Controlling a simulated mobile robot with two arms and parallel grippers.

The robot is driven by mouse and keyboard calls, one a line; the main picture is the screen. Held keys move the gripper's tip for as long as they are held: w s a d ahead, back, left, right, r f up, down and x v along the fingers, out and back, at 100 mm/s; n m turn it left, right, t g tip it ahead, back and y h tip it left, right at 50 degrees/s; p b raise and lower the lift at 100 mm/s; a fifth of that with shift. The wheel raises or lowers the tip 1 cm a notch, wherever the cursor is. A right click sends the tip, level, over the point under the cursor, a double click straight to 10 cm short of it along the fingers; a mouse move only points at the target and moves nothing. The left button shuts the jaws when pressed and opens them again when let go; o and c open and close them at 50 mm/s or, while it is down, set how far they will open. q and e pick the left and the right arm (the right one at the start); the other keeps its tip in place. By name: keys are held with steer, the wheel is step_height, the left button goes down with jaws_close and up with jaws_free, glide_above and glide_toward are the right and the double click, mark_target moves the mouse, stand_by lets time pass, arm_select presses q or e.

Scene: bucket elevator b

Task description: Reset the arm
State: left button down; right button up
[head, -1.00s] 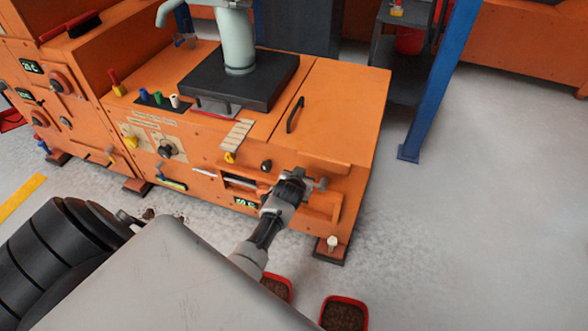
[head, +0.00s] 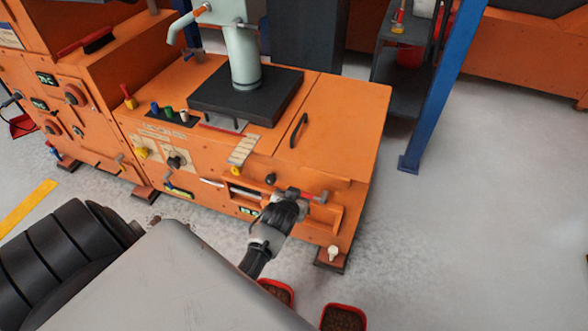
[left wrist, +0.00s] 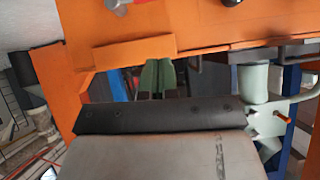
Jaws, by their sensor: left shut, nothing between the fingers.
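My left gripper (head: 287,207) is in front of the orange machine (head: 345,120), low at its right end. It is close to a red-and-grey lever (head: 308,196) on the front; I cannot tell if they touch. In the left wrist view, two narrow green fingertips (left wrist: 157,75) lie together, shut with nothing between them. My right gripper is not in view.
A pale green press (head: 242,55) stands on a black plate (head: 245,92) on the machine. A blue post (head: 440,85) rises at right. Two red trays of brown material, one here (head: 344,317), lie on the floor below. The grey floor at right is clear.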

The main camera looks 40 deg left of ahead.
arm_select(q)
steer(key=shift+s+d+r, duration=0.1)
steer(key=shift+s+r, duration=0.2)
steer(key=shift+s, duration=0.05)
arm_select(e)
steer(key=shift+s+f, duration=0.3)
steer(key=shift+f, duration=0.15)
arm_select(q)
steer(key=s+d+f+m+g+h, duration=0.2)
steer(key=s+d+f+m+g, duration=0.3)
steer(key=s+f, duration=0.6)
steer(key=s+d+f+g+h, duration=0.2)
steer(key=s+d+f+g, duration=0.4)
steer(key=s, duration=1)
steer(key=s+a+t+p, duration=0.1)
steer(key=s+a+p, duration=0.1)
steer(key=s+p, duration=1.2)
steer(key=shift+p, duration=0.85)
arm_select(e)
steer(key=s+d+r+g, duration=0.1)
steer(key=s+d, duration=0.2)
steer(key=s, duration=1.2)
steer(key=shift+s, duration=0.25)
arm_select(q)
steer(key=shift+f, duration=0.1)
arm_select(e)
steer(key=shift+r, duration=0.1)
